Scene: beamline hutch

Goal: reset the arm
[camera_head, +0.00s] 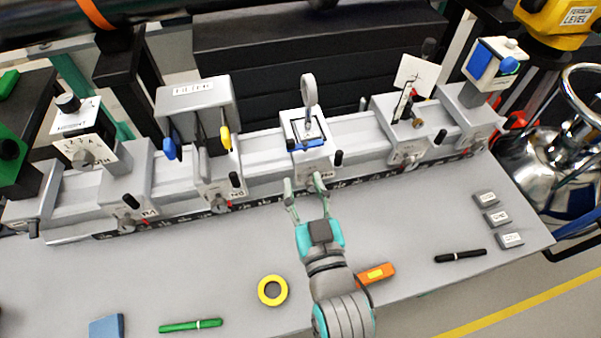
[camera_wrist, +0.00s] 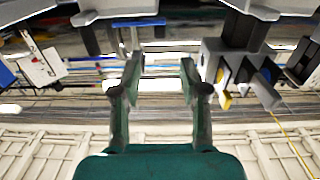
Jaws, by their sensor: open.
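My gripper (camera_head: 305,187) is open and empty. In the head view it is over the table, just in front of the rail's middle carrier (camera_head: 314,165), which bears a ring-topped post (camera_head: 309,92). I cannot tell whether the fingertips touch the carrier. In the wrist view the two fingers of my gripper (camera_wrist: 160,75) stand apart with nothing between them. The blue-edged part of the middle carrier (camera_wrist: 138,23) shows beyond them at the top.
A rail (camera_head: 265,145) with several carriers runs across the grey table (camera_head: 230,250). In front lie yellow tape (camera_head: 272,290), an orange tool (camera_head: 376,273), a green marker (camera_head: 190,326), a black marker (camera_head: 461,256) and a blue block (camera_head: 107,328). A metal vessel (camera_head: 540,165) stands right.

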